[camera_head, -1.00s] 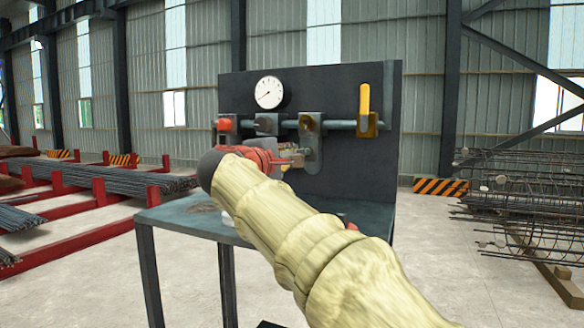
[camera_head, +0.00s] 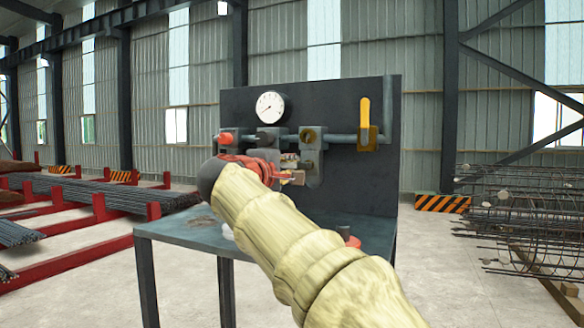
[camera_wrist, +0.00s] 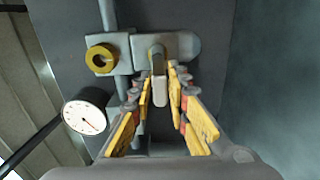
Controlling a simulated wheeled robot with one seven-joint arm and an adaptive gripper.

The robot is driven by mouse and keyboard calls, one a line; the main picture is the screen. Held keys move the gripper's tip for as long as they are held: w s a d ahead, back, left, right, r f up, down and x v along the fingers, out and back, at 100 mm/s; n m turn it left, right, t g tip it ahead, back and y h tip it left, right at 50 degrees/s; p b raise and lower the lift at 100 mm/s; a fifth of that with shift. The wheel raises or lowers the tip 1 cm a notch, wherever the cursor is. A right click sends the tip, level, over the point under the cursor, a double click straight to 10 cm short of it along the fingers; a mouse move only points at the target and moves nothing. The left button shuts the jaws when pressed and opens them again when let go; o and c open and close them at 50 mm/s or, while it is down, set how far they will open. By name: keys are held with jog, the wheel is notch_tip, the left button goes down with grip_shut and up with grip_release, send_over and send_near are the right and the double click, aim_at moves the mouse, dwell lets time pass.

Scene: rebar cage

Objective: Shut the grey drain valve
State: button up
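The grey drain valve (camera_head: 312,167) hangs on a short branch under the pipe on the dark panel, partly hidden by my gripper in the head view. In the wrist view its body is a grey block (camera_wrist: 183,46), and its grey lever (camera_wrist: 161,92) points toward my palm. My gripper (camera_wrist: 160,80) has its yellow-padded fingers on either side of the lever, with narrow gaps beside it; it looks open. Whether a finger touches the lever is hard to tell. In the head view my gripper (camera_head: 290,176) is in front of the panel, left of the valve.
On the panel (camera_head: 350,185) are a white gauge (camera_head: 270,107), a red knob (camera_head: 225,138), a brass-yellow fitting (camera_head: 308,136) and a yellow upright lever (camera_head: 365,118). The table (camera_head: 180,231) carries a red item (camera_head: 352,242). Rebar cages (camera_head: 520,215) stand at right.

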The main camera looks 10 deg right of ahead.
jog(key=o, duration=0.3)
jog(key=v, duration=1.2)
jog(key=shift+s, duration=0.1)
